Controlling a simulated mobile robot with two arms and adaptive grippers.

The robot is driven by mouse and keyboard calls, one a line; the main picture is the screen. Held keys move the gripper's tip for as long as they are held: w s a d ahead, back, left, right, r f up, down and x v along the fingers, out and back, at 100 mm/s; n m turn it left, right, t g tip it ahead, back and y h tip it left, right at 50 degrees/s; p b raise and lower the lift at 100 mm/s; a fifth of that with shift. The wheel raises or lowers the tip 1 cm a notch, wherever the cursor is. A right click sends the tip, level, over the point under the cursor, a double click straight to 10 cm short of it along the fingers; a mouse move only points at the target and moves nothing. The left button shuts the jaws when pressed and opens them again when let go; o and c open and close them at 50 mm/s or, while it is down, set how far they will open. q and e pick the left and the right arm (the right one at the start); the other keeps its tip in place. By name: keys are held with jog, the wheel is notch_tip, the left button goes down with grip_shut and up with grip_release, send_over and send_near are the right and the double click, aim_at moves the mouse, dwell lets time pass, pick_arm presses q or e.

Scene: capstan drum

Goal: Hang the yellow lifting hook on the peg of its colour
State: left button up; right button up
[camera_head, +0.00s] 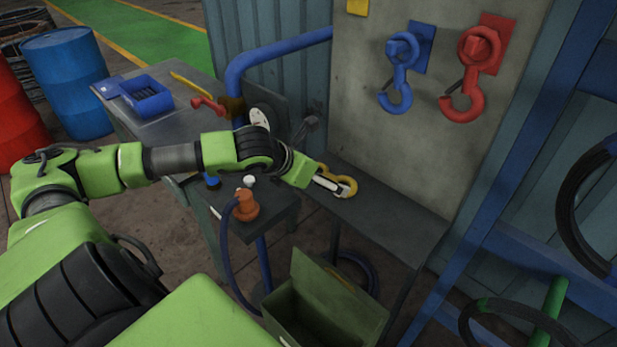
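The yellow lifting hook (350,182) lies on the dark bench (395,212) below the grey panel. My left gripper (335,185) is at the hook, its fingers overlapping it in the picture. The fingers are small and partly hidden, so I cannot tell whether they are closed on it. A yellow plate (357,7) shows at the top edge of the panel; its peg is cut off by the frame. A blue hook (397,80) hangs at the blue plate and a red hook (468,85) hangs at the red plate. My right gripper is not in view.
A blue rail (270,57) stands left of the panel (400,140). A table (165,120) with a blue bin (147,97) is at the left. An orange fitting with a hose (246,206) and an open green box (320,308) are in front. A blue post (520,160) stands right.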

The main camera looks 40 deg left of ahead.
pick_arm(q)
jog(key=shift+b+v, duration=1)
jog(key=shift+v, duration=1.9)
jog(key=shift+d, duration=0.1)
